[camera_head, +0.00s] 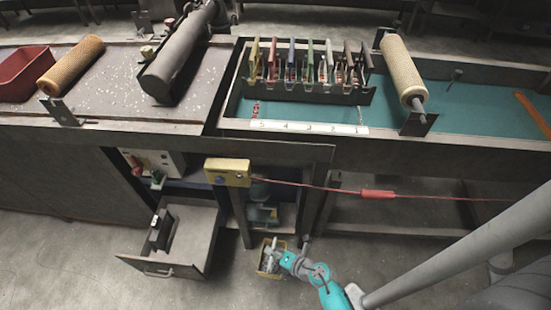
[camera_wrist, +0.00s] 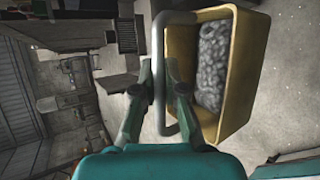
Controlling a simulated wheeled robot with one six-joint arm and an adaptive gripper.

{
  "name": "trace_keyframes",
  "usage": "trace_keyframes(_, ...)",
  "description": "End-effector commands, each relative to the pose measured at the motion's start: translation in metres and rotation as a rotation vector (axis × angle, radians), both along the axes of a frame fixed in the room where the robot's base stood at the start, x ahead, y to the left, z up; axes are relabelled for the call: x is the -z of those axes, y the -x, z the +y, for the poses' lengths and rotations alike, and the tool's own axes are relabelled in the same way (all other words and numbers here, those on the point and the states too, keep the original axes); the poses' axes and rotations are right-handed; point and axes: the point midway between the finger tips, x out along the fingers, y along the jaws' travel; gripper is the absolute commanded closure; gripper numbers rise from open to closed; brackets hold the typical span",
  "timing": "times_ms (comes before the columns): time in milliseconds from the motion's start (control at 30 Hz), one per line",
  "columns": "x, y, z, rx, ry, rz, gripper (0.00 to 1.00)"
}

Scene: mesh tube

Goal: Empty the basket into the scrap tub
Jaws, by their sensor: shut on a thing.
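The basket is a small yellow bin (camera_head: 262,272) low over or on the floor, right of the open drawer; the head view does not settle which. In the wrist view the yellow basket (camera_wrist: 250,62) holds a grey lumpy mass (camera_wrist: 213,62) and has a grey bar handle (camera_wrist: 158,40). My gripper (camera_wrist: 164,82) is shut on the handle. In the head view my gripper (camera_head: 279,260) partly covers the basket. A red tub (camera_head: 24,73), perhaps the scrap tub, stands on the bench at the far left.
An open drawer (camera_head: 180,238) juts out left of the basket. A yellow switch box (camera_head: 228,173) with a red cord (camera_head: 376,194) hangs above. The bench carries mesh rollers (camera_head: 72,65) and a dark cylinder (camera_head: 178,58). The floor in front is mostly clear.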

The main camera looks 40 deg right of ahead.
Motion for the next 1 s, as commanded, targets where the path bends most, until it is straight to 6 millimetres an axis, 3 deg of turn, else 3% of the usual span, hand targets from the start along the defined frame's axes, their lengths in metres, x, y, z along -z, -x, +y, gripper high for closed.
trace_keyframes(600, -0.069, -0.096, -0.028, 0.156, 0.006, -0.007, 1.0)
trace_keyframes(1000, -0.103, -0.127, -0.035, 0.236, 0.002, -0.002, 1.0)
